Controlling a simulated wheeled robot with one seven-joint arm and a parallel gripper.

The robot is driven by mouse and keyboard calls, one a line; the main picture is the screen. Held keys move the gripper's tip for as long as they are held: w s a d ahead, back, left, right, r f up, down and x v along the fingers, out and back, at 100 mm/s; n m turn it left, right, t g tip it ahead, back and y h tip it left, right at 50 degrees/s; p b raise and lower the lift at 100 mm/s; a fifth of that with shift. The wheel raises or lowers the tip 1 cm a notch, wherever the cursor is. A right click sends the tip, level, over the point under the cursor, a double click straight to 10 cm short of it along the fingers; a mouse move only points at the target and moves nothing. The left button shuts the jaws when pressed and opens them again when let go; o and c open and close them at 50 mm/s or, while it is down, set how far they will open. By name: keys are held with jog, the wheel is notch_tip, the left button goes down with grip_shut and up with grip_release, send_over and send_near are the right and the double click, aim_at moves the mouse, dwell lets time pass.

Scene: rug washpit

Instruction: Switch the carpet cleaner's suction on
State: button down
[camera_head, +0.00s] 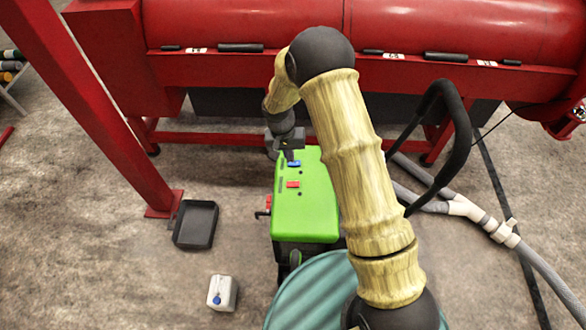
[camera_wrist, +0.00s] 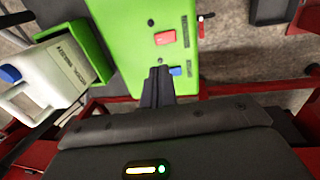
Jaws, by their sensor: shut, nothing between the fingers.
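The carpet cleaner (camera_head: 315,215) has a bright green top and stands on the floor, partly behind my arm. Its top carries a blue switch (camera_head: 294,163) and a red switch (camera_head: 293,184), with small dark spots beside them. I cannot read which one is for suction. In the wrist view the blue switch (camera_wrist: 175,71) is right beside my fingertips and the red switch (camera_wrist: 165,37) is a little farther off. My gripper (camera_wrist: 158,72) is shut and empty, over the green top by the blue switch. I cannot tell whether it touches. In the head view my gripper (camera_head: 289,156) partly hides that end.
A big red machine (camera_head: 400,35) spans the back. A red post (camera_head: 95,110) stands left. A black tray (camera_head: 196,225) and a white jug (camera_head: 222,293) lie on the floor. Grey hoses (camera_head: 470,210) run right. The wrist view shows a white tank (camera_wrist: 48,85).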

aim_at(296, 184)
jog(key=f, duration=0.4)
jog(key=d+f, duration=0.1)
jog(key=f, duration=0.4)
jog(key=d+f, duration=0.1)
jog(key=f, duration=0.3)
jog(key=shift+f+b, duration=0.25)
jog(key=shift+b, duration=0.1)
jog(key=shift+f, duration=0.15)
jog(key=shift+d, duration=0.1)
jog(key=shift+s, duration=0.1)
jog(key=shift+a, duration=0.85)
jog(key=shift+r, duration=0.2)
